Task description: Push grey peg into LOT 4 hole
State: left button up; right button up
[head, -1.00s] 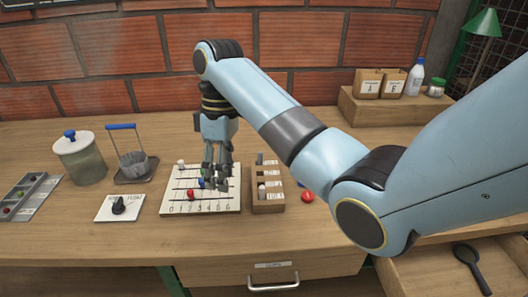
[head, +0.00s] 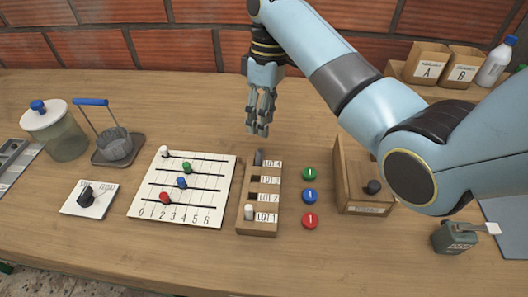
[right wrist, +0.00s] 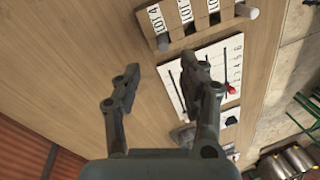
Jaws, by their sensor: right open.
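A narrow wooden lot block (head: 262,224) stands at the middle of the table, with labels LOT 4 to LOT 1 from far to near. A dark grey peg (head: 258,157) stands upright at LOT 4 and sticks up above the block; it also shows in the right wrist view (right wrist: 163,42). A pale peg (head: 248,212) is at LOT 1. The LOT 3 and LOT 2 places look like dark openings. My right gripper (head: 257,131) is open and empty, above and beyond the LOT 4 end, apart from the peg. My left gripper is not in view.
A white slider board (head: 150,211) with coloured knobs lies left of the block. Green, blue and red buttons (head: 310,196) lie right of it. A wooden tray (head: 344,165) stands further right. Bare table lies behind the block.

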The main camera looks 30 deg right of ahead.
aim_at(260, 151)
jog(key=f, duration=0.2)
jog(key=a+f, duration=0.1)
jog(key=f, duration=0.2)
jog(key=s+f, duration=0.1)
jog(key=f, duration=0.2)
jog(key=shift+a, duration=0.25)
jog(key=shift+c, duration=0.4)
jog(key=c, duration=0.8)
